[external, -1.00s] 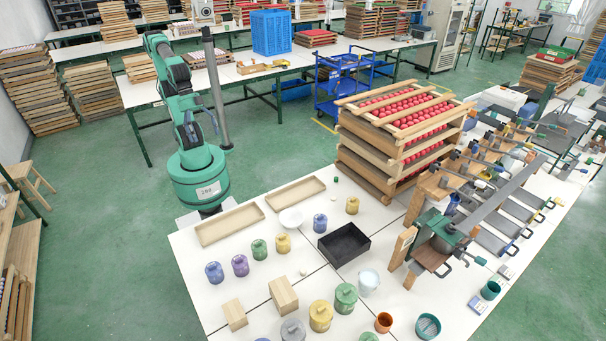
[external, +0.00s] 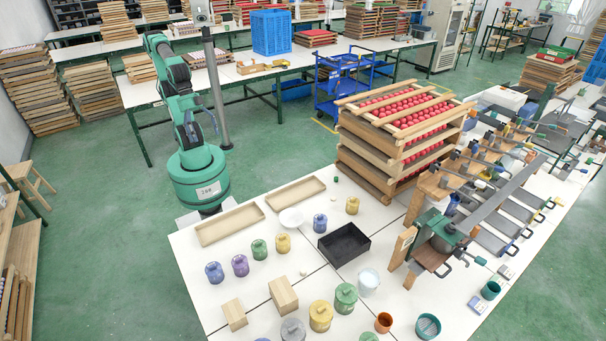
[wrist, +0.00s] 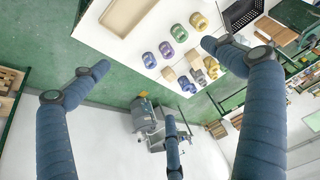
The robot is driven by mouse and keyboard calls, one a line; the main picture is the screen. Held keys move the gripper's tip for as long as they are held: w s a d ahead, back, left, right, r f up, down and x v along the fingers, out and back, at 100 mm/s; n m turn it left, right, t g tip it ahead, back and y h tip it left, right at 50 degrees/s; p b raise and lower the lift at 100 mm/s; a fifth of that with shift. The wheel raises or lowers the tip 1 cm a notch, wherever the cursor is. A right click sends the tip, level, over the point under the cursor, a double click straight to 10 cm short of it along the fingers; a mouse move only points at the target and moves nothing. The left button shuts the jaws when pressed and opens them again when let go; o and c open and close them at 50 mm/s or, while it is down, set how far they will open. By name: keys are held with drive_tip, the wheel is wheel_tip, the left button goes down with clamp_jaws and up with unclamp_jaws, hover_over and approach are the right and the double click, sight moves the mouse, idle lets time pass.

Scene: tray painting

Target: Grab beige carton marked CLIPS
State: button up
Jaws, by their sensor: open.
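Two plain beige block-shaped cartons stand at the front left of the white table in the external view: a larger one (external: 283,295) and a smaller one (external: 234,314). No CLIPS marking can be read on either, so I cannot tell which is the named one. Both seem to show small in the wrist view among the jars, partly near my fingers. My gripper (wrist: 155,57) has blue fingers spread wide, open and empty. It is high above and apart from the table items. My green arm stands folded at the table's back left corner.
Coloured jars (external: 240,265) stand close around the cartons. Two shallow wooden trays (external: 229,222), a white bowl (external: 291,218) and a black bin (external: 344,243) lie behind. Stacked wooden frames with red items (external: 405,110) and metal equipment (external: 437,240) block the right side.

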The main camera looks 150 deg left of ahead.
drive_tip(key=shift+w, duration=0.1)
drive_tip(key=w+d+f+n+g+y, duration=0.1)
drive_tip(key=w+d+f+n, duration=0.15)
drive_tip(key=w, duration=0.75)
drive_tip(key=w+d+f+n+y, duration=0.1)
drive_tip(key=w+n, duration=0.2)
drive_tip(key=w, duration=0.8)
drive_tip(key=w+d+f+n+g, duration=0.1)
drive_tip(key=w+d+n, duration=0.15)
drive_tip(key=w, duration=0.75)
drive_tip(key=w+d+f+n+y, duration=0.1)
drive_tip(key=w+d+f+n, duration=0.15)
drive_tip(key=w+f, duration=0.3)
drive_tip(key=w+d+f+n, duration=0.2)
drive_tip(key=w+d+f, duration=0.2)
drive_tip(key=w+f, duration=0.15)
drive_tip(key=n+y, duration=0.1)
drive_tip(key=n, duration=0.3)
approach(231, 310)
wheel_tip(231, 310, up, 2)
drive_tip(key=s+d, duration=0.1)
drive_tip(key=s, duration=0.1)
drive_tip(key=shift+w+d+r+t, duration=0.15)
drive_tip(key=shift+r+t, duration=0.1)
drive_tip(key=shift+t, duration=0.15)
drive_tip(key=shift+f, duration=0.1)
drive_tip(key=shift+b+x, duration=0.7)
drive_tip(key=shift+x, duration=3.55)
